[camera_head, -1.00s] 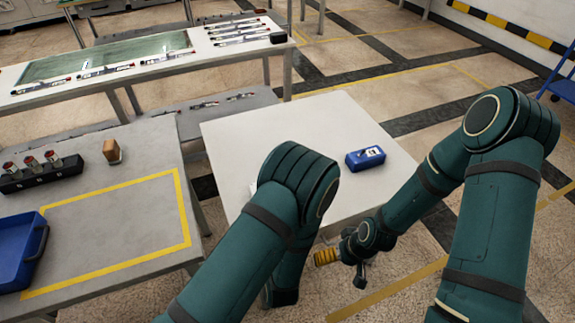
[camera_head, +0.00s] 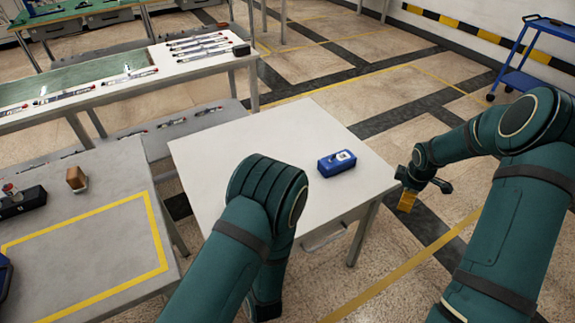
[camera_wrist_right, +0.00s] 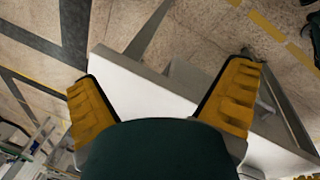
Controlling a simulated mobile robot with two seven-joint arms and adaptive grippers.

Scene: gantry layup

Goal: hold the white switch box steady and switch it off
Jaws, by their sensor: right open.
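A blue box (camera_head: 337,163) with a white switch plate on its top sits on the white table (camera_head: 230,145), near the table's right edge. No box with a white body shows on this table. My right gripper (camera_head: 407,201), with yellow fingers, is beyond the table's right edge, to the right of the box and apart from it. In the right wrist view its two fingers (camera_wrist_right: 162,98) are spread wide with nothing between them. The box cannot be made out in that view. My left arm's elbow covers the table's front left part, and my left gripper is hidden.
The white table has a drawer handle (camera_head: 324,237) at its front. A grey table with a yellow outline (camera_head: 158,230) stands at left, bearing a small brown block (camera_head: 76,178). A long bench (camera_head: 205,62) stands behind. A blue cart (camera_head: 520,80) is at back right.

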